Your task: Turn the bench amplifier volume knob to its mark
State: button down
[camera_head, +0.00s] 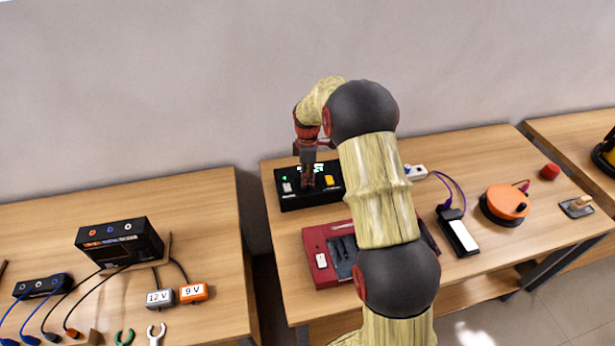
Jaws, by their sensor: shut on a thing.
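The bench amplifier, a black box (310,199), sits at the back left of the middle table. Its top carries a pale switch (287,187), a yellow part (328,181), a small green triangle (284,178) and green markings (318,168). My gripper (308,183) points down onto the middle of the amplifier's top and is shut on the volume knob. The fingers hide the knob, so its angle and its place relative to a mark cannot be seen.
A red case (320,245) stands in front of the amplifier, partly behind my arm. To the right are a black device with a white face (462,236), an orange round reel (507,201) and a red knob-like piece (550,171). The left table (200,220) holds another black box (119,243).

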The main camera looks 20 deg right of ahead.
jog(key=m+p, duration=0.2)
jog(key=m, duration=0.1)
jog(key=shift+r+m, duration=0.1)
jog(key=shift+m, duration=0.3)
jog(key=m+p, duration=0.1)
jog(key=m, duration=0.2)
jog(key=shift+m+p, duration=0.3)
jog(key=shift+p, duration=0.05)
jog(key=m+p, duration=0.1)
jog(key=m, duration=0.2)
jog(key=shift+w+m, duration=0.1)
jog(key=shift+m, duration=0.2)
jog(key=m+p, duration=0.1)
jog(key=m, duration=0.2)
jog(key=shift+d+m, duration=0.1)
jog(key=shift+m, duration=0.2)
jog(key=m+p, duration=0.1)
jog(key=m, duration=1)
jog(key=shift+m+p, duration=0.4)
jog(key=c, duration=1.6)
grip_release()
